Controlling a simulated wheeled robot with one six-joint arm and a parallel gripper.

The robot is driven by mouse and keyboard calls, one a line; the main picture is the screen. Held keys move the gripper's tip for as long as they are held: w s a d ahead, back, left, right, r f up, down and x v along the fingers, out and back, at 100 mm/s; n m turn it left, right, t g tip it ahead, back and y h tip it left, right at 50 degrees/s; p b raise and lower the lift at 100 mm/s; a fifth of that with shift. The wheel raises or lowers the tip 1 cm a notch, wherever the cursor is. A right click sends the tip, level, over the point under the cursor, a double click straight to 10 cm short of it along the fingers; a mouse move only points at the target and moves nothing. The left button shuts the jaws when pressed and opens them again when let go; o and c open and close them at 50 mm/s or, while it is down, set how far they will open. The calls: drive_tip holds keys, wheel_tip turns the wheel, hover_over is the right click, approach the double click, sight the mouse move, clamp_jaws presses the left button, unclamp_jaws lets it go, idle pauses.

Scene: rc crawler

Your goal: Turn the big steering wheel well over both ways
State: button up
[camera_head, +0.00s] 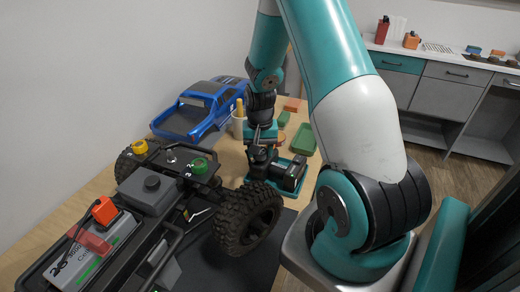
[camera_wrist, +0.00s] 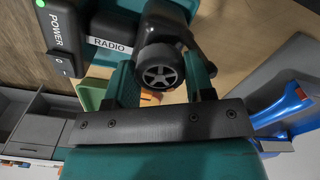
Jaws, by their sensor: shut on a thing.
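The steering wheel (camera_wrist: 160,76) is a dark wheel with grey spokes on the side of a black radio transmitter, seen in the wrist view. A RADIO label (camera_wrist: 110,46) and a POWER switch box (camera_wrist: 60,50) with a green light sit to its left. My gripper (camera_wrist: 161,80) has one teal finger on each side of the wheel and is shut on it. In the head view my gripper (camera_head: 262,135) points down at the black transmitter (camera_head: 276,174), which stands on a teal base (camera_head: 297,166). The wheel cannot be made out clearly there.
The crawler chassis (camera_head: 150,196) with a big tyre (camera_head: 247,219) stands close in front on a dark mat (camera_head: 205,262). A blue truck body (camera_head: 197,108), a cup (camera_head: 238,126) and a green tray (camera_head: 304,138) lie behind on the wooden bench.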

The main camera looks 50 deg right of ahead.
idle(0.4)
drive_tip(key=o, duration=0.9)
drive_tip(key=shift+r, duration=0.1)
wheel_tip(320, 180, up, 17)
drive_tip(key=shift+r, duration=0.1)
